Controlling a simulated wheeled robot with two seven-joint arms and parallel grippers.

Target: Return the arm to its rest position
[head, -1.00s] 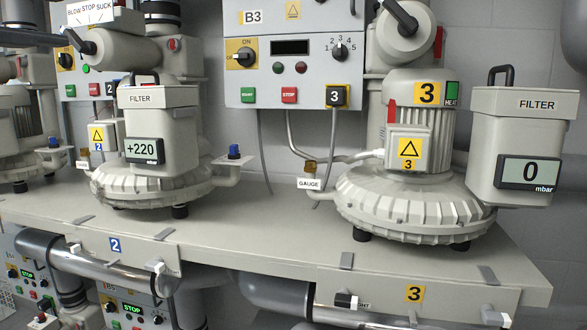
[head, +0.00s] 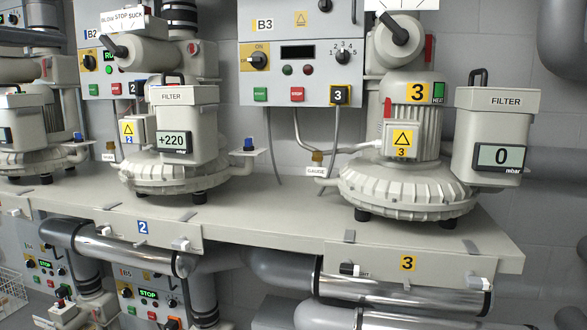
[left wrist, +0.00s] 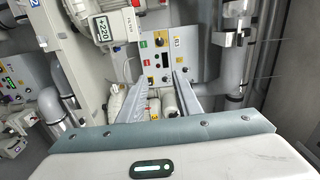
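My left gripper (left wrist: 161,76) shows in the left wrist view, its two grey fingers spread apart with nothing held between them. Past the fingers is a grey control box (left wrist: 160,60) with small buttons and a dark display. Neither of my arms shows in the head view, and my right gripper is in no view.
In the head view, blower 3 (head: 405,190) and blower 2 (head: 165,180) stand on a long grey shelf (head: 270,212). Their filter displays read 0 (head: 499,157) and +220 (head: 173,142). Control box B3 (head: 300,70) hangs behind. Thick pipes (head: 380,292) run below the shelf.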

